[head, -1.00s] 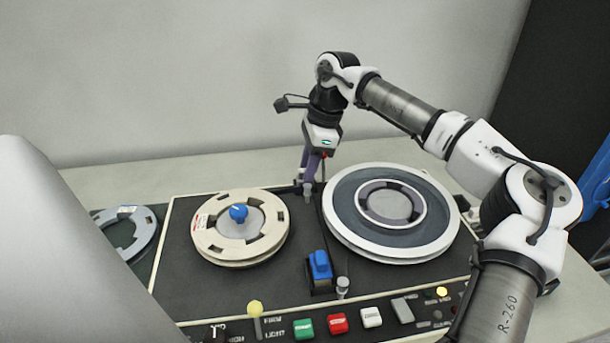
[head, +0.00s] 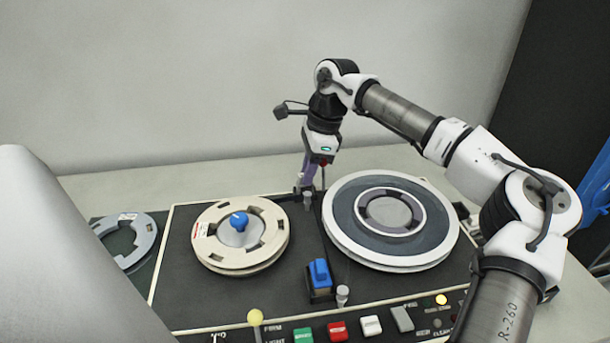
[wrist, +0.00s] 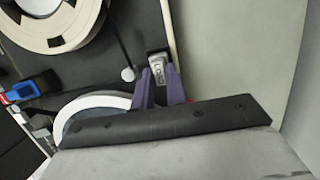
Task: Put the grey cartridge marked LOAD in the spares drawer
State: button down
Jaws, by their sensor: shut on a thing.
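The grey cartridge (wrist: 157,69) marked LOAD stands at the back edge of the dark deck in the wrist view. In the head view my gripper (head: 309,181) points down at the back of the deck, between the two reels. The cartridge is mostly hidden there behind the fingers. I cannot make out whether it is raised off the deck. I cannot pick out the spares drawer in either view.
A cream reel (head: 212,254) with a blue knob (head: 238,221) lies left of my gripper. A larger grey-and-white reel (head: 350,222) is close on its right. A blue block (head: 319,272) and small metal posts stand between them. Buttons line the front panel.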

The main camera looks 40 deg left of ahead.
jog(key=shift+r+p, duration=1.95)
jog(key=shift+r, duration=0.65)
jog(key=shift+r, duration=0.1)
